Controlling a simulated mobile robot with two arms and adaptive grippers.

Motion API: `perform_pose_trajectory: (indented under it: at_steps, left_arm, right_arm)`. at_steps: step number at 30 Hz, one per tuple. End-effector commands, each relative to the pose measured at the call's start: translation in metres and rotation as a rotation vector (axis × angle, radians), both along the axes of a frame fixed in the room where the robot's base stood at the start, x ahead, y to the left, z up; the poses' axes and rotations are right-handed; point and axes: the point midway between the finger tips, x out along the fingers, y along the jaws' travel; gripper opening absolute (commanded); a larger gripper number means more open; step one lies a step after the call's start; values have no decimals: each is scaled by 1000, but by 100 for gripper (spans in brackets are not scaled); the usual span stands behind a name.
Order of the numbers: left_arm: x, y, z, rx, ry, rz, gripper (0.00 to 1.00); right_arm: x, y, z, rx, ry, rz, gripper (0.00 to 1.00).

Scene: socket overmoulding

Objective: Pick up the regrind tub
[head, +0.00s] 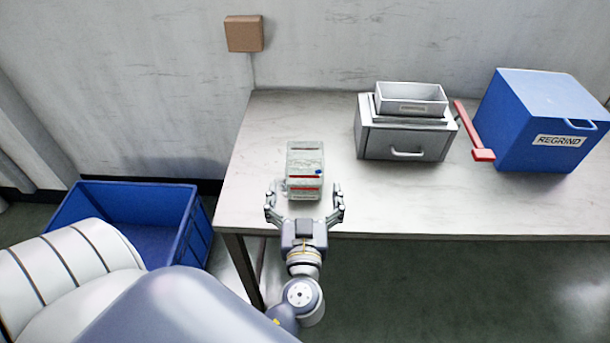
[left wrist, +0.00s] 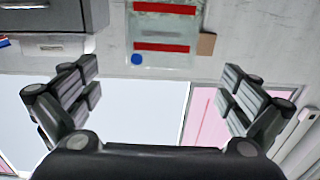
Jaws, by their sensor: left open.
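A translucent, pale greenish tub (head: 304,160) with red stripes and a blue dot stands upright near the front left of the table; I take it to be the regrind tub. It also shows at the top of the left wrist view (left wrist: 162,48). My left gripper (head: 304,189) is open at the table's front edge, with one finger on each side of the tub's near end. In the left wrist view the open fingers (left wrist: 158,88) have nothing between them, and the tub appears beyond them. Contact cannot be told. My right gripper is not in view.
A blue box marked REGRIND (head: 540,120) with a red bar (head: 474,130) stands at the table's right. A grey drawer unit (head: 405,140) carries an open tray (head: 411,107). A blue crate (head: 125,195) is left of the table (head: 400,205). The tabletop's front right is clear.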

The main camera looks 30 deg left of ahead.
Motion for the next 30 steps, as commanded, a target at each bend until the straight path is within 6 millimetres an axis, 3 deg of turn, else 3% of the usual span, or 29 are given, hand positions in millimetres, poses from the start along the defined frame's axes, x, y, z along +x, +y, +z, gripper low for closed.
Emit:
perform_pose_trajectory:
  at_steps: [9,14,21,30]
  left_arm:
    - [38,23,5,5,-6,-3,100]
    - [48,30,4,4,-6,-4,100]
    - [71,48,13,4,-6,-2,100]
    - [89,60,7,2,-6,-2,100]
  right_arm:
    - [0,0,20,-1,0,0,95]
    - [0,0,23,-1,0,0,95]
    - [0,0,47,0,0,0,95]
    - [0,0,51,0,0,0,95]
